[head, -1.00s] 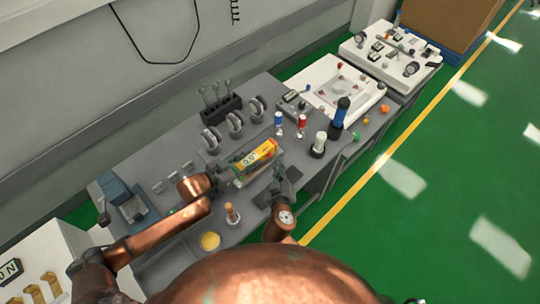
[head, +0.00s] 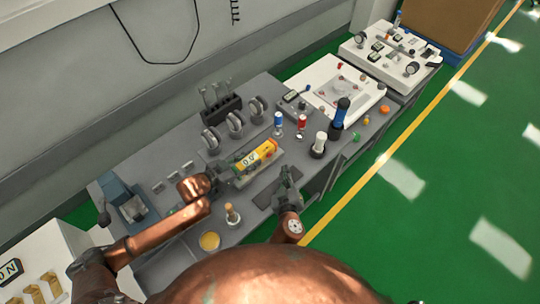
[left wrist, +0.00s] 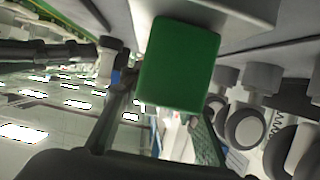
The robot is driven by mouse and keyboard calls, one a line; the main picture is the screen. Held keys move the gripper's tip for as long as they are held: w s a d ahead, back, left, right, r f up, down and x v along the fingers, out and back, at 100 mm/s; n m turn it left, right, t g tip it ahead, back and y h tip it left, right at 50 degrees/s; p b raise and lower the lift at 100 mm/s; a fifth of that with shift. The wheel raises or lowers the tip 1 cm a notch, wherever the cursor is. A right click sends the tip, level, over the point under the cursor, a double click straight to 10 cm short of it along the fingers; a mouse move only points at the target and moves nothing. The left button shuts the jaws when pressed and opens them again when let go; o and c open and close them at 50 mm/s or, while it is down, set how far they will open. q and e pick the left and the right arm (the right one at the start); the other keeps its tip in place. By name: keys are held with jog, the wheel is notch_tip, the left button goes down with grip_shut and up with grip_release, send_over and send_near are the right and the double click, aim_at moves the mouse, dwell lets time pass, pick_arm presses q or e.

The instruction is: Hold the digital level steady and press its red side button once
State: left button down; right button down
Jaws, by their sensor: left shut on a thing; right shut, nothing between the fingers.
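The digital level (head: 262,153) is a yellow bar with a small light display, held above the grey cart top in the head view. My left gripper (head: 232,172) is shut on its left end. In the left wrist view a green face (left wrist: 180,65) fills the space between my fingers; I cannot tell which side of the level it is. A small reddish spot shows near the level's right end, too small to identify surely as the button. My right gripper (head: 288,178) is shut and empty, to the right of and below the level, apart from it.
Behind the level stand several grey clamp-like items (head: 234,124) and a black holder (head: 220,108). Blue-topped (head: 279,122) and red-topped (head: 301,122) items stand to the right. A dark flat pad (head: 266,197) lies near the right gripper.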

pick_arm(q)
jog(key=c, duration=1.4)
grip_release()
